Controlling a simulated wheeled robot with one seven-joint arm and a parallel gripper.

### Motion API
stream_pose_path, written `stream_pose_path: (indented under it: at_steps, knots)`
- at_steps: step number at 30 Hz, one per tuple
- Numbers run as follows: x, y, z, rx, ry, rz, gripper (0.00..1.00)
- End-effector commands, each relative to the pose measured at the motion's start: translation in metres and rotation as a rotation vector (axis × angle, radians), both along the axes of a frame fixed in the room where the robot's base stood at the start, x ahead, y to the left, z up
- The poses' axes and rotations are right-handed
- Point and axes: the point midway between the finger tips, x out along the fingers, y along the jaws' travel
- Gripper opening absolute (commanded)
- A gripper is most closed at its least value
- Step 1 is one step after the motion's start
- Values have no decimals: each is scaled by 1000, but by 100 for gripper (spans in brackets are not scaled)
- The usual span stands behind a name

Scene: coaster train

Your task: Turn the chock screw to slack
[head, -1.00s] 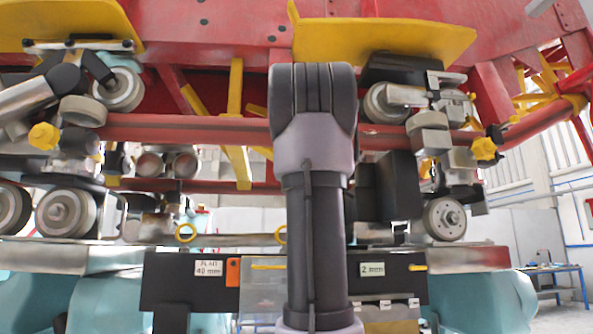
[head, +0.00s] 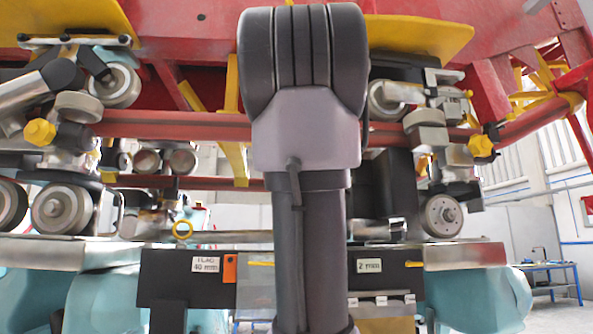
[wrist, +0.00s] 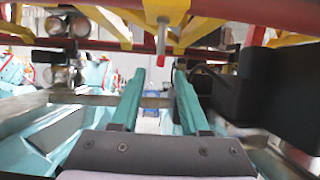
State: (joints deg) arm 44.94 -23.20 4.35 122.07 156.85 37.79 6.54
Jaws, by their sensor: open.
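My gripper (wrist: 159,80) shows in the wrist view as two teal fingers, spread apart with nothing between them. It points in under the coaster train, towards a metal bar (wrist: 155,101) that crosses behind the fingers. In the head view my own arm covers the middle and hides the gripper. I cannot pick out the chock screw for certain. Yellow hex heads show at the left wheel set (head: 38,132) and the right wheel set (head: 481,146).
A red tube (head: 190,125) and yellow brackets (wrist: 205,31) hang low overhead. A dark block (wrist: 281,92) stands close right of the fingers in the wrist view. Labels reading 40 mm (head: 206,265) and 2 mm (head: 369,266) are on the panel. A blue table (head: 551,280) stands far right.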

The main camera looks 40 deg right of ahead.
Motion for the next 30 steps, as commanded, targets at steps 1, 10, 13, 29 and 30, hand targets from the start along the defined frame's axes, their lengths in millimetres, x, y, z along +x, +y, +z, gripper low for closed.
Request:
stream_pose_path:
  at_steps: [1, 10, 13, 29, 30]
  knots:
    - [0, 0, 0, 0, 0, 0, 45]
    - [1, 2, 0, -6, 4, 5, 45]
    - [7, 18, -2, -58, 40, 35, 45]
    - [13, 279, -142, -1131, 596, 589, 45]
    - [5, 293, -159, -1228, 628, 632, 45]
